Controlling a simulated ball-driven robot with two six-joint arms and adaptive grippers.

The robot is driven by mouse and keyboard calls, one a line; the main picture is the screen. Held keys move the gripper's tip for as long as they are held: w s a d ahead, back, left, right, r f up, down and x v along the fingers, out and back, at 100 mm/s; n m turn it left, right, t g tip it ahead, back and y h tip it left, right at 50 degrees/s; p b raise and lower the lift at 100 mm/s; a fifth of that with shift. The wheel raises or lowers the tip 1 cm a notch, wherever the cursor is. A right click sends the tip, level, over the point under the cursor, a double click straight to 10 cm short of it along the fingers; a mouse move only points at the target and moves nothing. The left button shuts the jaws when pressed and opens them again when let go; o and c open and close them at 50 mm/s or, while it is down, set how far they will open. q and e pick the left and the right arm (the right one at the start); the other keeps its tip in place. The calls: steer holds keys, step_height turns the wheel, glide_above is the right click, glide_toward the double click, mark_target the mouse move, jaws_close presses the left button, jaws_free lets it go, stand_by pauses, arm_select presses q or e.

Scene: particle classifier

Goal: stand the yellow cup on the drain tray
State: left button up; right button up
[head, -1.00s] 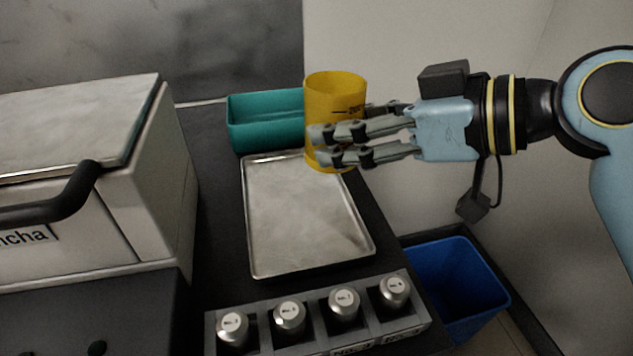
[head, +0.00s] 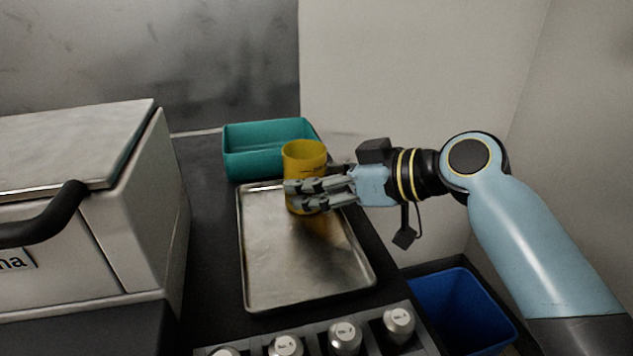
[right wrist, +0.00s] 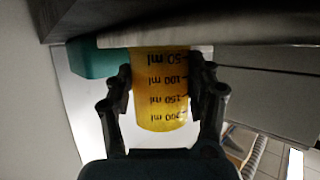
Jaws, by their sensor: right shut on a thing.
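The yellow cup (head: 303,157) is upright in the head view, at the far right part of the metal drain tray (head: 290,265). My right gripper (head: 305,193) reaches in from the right and is shut on the cup, with fingers around its sides. In the right wrist view the cup (right wrist: 160,90) shows printed ml marks, upside down in the picture, between the two fingers (right wrist: 165,95). Its base is at or very near the tray; I cannot tell if it touches. My left gripper is not in view.
A teal bin (head: 250,160) stands just behind the tray. Several silver-topped containers (head: 345,335) sit in a rack in front. A large pale machine (head: 120,200) is at the left. A blue bin (head: 460,305) is below the counter at the right. The tray's front is bare.

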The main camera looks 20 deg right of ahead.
steer(key=shift+f, duration=0.1)
steer(key=o, duration=1.3)
steer(key=shift+r, duration=0.25)
steer(key=p+v, duration=0.4)
steer(key=v, duration=0.8)
steer(key=shift+f, duration=0.2)
